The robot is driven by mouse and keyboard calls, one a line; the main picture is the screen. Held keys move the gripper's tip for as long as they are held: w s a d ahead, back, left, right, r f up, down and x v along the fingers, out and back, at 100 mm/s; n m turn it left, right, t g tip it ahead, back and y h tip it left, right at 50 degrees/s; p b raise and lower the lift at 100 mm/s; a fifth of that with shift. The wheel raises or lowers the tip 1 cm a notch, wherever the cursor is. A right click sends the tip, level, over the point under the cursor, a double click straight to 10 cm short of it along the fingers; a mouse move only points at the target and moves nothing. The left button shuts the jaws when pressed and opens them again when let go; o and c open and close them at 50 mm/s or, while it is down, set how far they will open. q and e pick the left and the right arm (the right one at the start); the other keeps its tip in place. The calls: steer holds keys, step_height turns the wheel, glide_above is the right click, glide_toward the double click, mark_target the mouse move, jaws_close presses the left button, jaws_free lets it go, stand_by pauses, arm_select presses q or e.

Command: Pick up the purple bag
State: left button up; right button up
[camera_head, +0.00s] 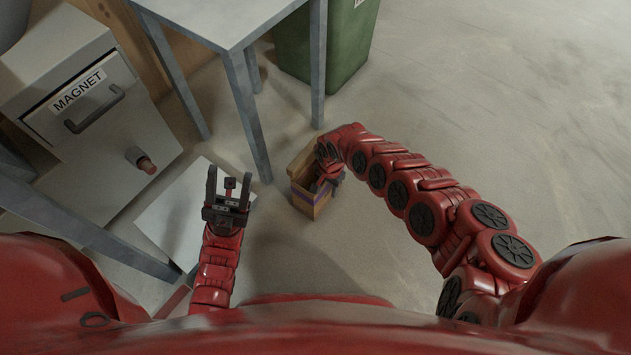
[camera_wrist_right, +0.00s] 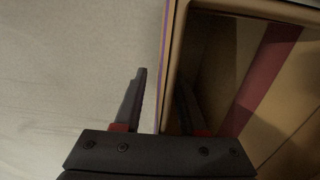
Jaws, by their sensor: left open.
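The purple bag (camera_head: 302,200) is a tan, open-topped bag with a purple band, standing on the floor right of the table leg. My right gripper (camera_head: 331,178) is at its right side, and the arm hides part of the bag. In the right wrist view, my right gripper (camera_wrist_right: 161,92) is open around one wall of the bag (camera_wrist_right: 298,75), one finger outside and one inside. A gap shows between the outside finger and the wall. My left gripper (camera_head: 229,190) is open and empty, left of the bag.
A grey table (camera_head: 215,20) stands behind, with its legs close to the bag. A green bin (camera_head: 345,45) is at the back. A grey cabinet marked MAGNET (camera_head: 90,130) with a handle and a red-tipped knob stands at the left. The floor to the right is clear.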

steer(key=shift+r, duration=0.15)
jaws_close()
steer(key=shift+r, duration=0.15)
